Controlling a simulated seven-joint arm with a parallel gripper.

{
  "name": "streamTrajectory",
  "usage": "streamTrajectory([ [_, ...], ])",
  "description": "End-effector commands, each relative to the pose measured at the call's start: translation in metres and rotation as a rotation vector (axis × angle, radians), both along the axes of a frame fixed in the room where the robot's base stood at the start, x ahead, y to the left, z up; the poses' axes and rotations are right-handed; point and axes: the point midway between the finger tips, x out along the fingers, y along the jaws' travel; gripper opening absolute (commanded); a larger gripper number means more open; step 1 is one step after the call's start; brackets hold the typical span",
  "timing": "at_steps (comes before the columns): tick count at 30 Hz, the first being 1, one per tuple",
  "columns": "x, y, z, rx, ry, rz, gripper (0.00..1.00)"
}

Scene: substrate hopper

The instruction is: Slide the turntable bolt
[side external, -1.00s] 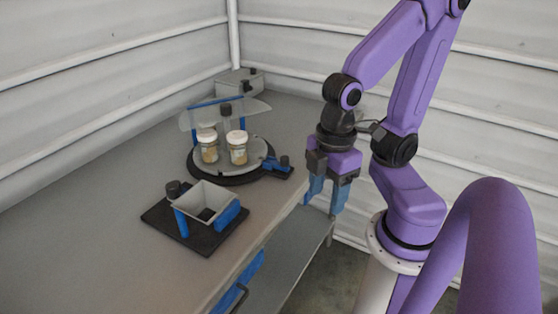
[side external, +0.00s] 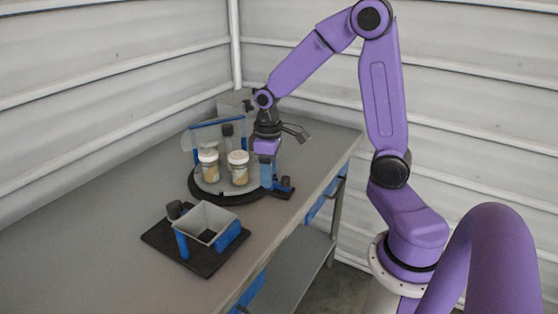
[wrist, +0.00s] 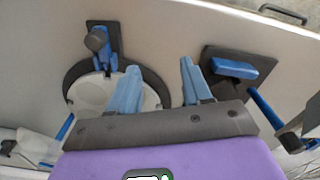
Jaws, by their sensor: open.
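The turntable (side external: 233,197) is a round grey disc on a dark rim on the bench; it also shows in the wrist view (wrist: 88,92). Its bolt (side external: 284,185) is a blue piece with a dark knob on a black plate at the disc's right edge. In the wrist view the bolt (wrist: 102,50) is at upper left, ahead of the fingertips. My gripper (side external: 266,186) is open and empty, pointing down beside the bolt. In the wrist view its blue fingers (wrist: 160,75) stand apart, with the bolt left of them. Contact with the bolt cannot be told.
Two white-lidded jars (side external: 209,166) (side external: 238,168) stand on the disc, close to my gripper. A clear shield with a blue frame (side external: 208,124) stands behind them. A grey hopper (side external: 206,222) on a black plate sits nearer the camera. The bench's left front is clear.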

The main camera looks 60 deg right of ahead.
Motion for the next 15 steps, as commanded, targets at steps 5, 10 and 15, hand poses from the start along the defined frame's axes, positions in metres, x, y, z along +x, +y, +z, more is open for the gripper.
streamTrajectory([
  [5,0.022,-0.058,-0.018,0.000,0.007,-0.156,0.49],
  [10,0.028,-0.091,-0.027,0.000,0.009,-0.235,0.49],
  [15,0.027,-0.101,-0.030,-0.001,0.008,-0.257,0.49],
])
